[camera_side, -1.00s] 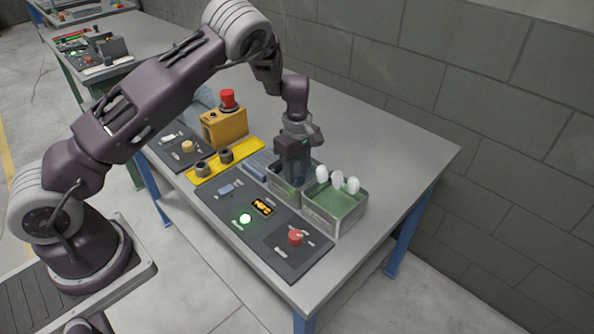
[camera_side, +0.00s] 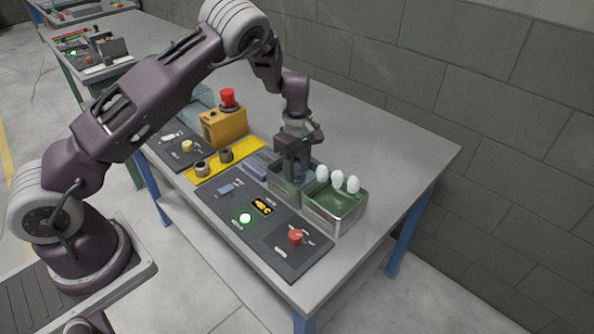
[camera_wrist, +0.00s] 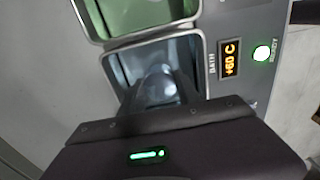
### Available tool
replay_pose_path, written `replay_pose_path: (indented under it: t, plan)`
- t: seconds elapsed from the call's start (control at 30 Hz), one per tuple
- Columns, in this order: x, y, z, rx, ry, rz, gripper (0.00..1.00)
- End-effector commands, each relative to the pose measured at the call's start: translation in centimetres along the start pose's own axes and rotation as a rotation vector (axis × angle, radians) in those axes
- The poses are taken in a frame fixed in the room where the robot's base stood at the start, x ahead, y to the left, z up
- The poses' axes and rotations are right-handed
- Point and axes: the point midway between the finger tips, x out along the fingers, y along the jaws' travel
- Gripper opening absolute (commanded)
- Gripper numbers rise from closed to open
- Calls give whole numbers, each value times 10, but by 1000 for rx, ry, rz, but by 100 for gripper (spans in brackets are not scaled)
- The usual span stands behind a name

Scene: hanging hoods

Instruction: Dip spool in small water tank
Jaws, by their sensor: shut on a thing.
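My gripper (camera_side: 297,174) points straight down into the smaller metal tank (camera_side: 277,190), left of the larger one. In the wrist view, the small tank (camera_wrist: 203,68) has a metal rim and a grey-blue inside, beside the "BATH" label. My gripper (camera_wrist: 160,88) is shut on a greyish rounded thing, probably the spool (camera_wrist: 158,80), inside the tank's outline. The spool is mostly hidden by my gripper and the tank wall in the side view. How deep it sits in the water I cannot tell.
A larger tank (camera_side: 343,217) with a green inside stands right beside, with several white egg-shaped things (camera_side: 337,179) at its back edge. The panel has a lit display (camera_wrist: 232,58) reading +60 C and a red button (camera_side: 295,237). Two dark spools (camera_side: 226,156) stand on a yellow plate (camera_side: 196,179).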

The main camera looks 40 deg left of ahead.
Motion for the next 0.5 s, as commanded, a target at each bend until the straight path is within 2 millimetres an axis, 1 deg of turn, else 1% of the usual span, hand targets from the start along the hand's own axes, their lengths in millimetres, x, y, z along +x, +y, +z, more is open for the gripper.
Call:
replay_pose_path:
  t: [0.4,0.5]
  plan:
    - [0,0,0,1,0,0,0]
    - [-4,0,0,1,0,1,0]
